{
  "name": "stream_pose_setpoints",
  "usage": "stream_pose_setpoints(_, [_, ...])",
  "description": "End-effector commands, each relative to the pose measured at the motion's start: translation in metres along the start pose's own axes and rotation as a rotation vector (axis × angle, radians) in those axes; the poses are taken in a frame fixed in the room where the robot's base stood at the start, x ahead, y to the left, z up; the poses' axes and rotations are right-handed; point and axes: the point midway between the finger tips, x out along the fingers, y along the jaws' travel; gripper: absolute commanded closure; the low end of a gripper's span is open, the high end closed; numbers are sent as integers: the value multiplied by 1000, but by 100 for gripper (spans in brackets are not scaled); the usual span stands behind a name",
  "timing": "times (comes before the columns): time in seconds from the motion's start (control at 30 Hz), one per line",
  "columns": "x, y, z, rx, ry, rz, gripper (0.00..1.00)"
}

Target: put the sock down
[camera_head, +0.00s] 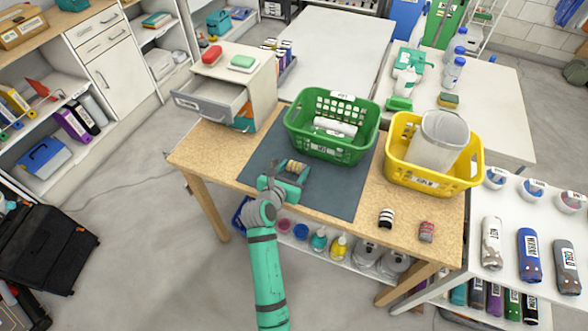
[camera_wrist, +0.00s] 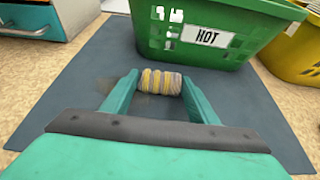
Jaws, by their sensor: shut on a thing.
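My gripper (camera_head: 285,178) is over the left part of the dark mat (camera_head: 336,193), in front of the green basket. It is shut on a rolled sock with yellow, white and purplish stripes (camera_head: 296,167). In the wrist view the sock (camera_wrist: 160,82) sits between the two teal fingertips, just in front of the basket wall. I cannot tell whether the sock touches the mat. The green basket (camera_head: 315,149) is labelled HOT and holds a white rolled item. A black-and-white rolled sock (camera_head: 386,217) and a grey-and-red one (camera_head: 427,232) lie on the wooden table at the right front.
A yellow basket (camera_head: 431,184) with a large grey-white container (camera_head: 438,140) stands right of the green one. A small cabinet with an open drawer (camera_head: 211,101) stands at the table's left back.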

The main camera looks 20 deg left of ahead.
Motion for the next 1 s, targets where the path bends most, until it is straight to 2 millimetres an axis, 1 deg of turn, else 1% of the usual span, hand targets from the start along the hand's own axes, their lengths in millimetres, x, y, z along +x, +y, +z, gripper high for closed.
stream_pose_setpoints(0.23, [1, 0, -3, -1, 0, 0, 67])
stream_pose_setpoints(0.27, [1, 0, -2, 0, -1, 0, 39])
stream_pose_setpoints(0.3, [1, 0, -2, 0, -1, 0, 30])
stream_pose_setpoints(0.33, [1, 0, -2, 0, 0, 0, 28])
stream_pose_setpoints(0.7, [-2, 0, 1, 0, 0, 0, 28])
stream_pose_setpoints(0.77, [-8, 0, 0, 0, -1, 1, 28])
stream_pose_setpoints(0.87, [-23, 0, 0, -1, 0, 2, 28])
stream_pose_setpoints(1.0, [-52, 0, 0, -1, -1, 2, 28])
